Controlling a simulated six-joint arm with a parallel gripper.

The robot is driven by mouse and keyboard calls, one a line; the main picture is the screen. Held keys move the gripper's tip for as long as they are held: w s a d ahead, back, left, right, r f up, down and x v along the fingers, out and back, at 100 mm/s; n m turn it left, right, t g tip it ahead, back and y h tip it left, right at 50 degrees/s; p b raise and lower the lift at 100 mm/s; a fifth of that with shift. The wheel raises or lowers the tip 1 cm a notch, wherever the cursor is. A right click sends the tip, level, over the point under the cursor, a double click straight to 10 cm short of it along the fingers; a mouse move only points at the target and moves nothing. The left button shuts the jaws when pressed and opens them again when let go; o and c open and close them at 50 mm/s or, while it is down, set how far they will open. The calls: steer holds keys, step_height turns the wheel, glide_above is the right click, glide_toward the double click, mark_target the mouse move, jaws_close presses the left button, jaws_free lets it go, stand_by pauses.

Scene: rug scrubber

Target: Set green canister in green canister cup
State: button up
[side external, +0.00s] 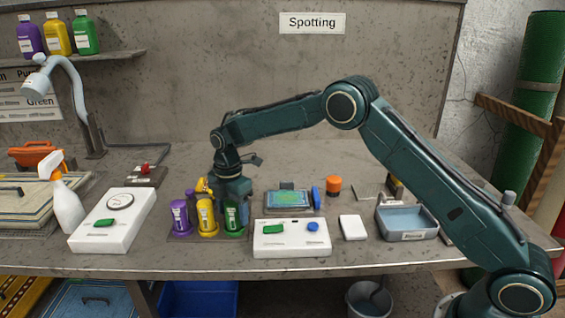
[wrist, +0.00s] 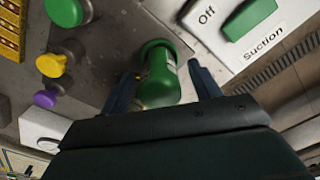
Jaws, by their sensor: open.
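The green canister (wrist: 159,80) stands upright with its lower end at the green cup (wrist: 158,45) in the wrist view. In the side view the green canister (side external: 232,216) is directly under my gripper (side external: 233,200), and the green cup (side external: 234,234) shows at its base. My gripper (wrist: 163,82) is open, with one finger on each side of the canister and a visible gap at the fingers. My gripper hides the canister's top in the side view. How deep the canister sits in the cup is hard to tell.
A yellow canister (side external: 206,213) and a purple canister (side external: 180,216) stand close by in a row to the left. White switch boxes (side external: 291,248) and (side external: 115,228) flank the row. A spray bottle (side external: 65,205) stands far left, and a grey tray (side external: 407,222) is right.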

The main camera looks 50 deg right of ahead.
step_height(320, 180, up, 13)
stand_by(0.6)
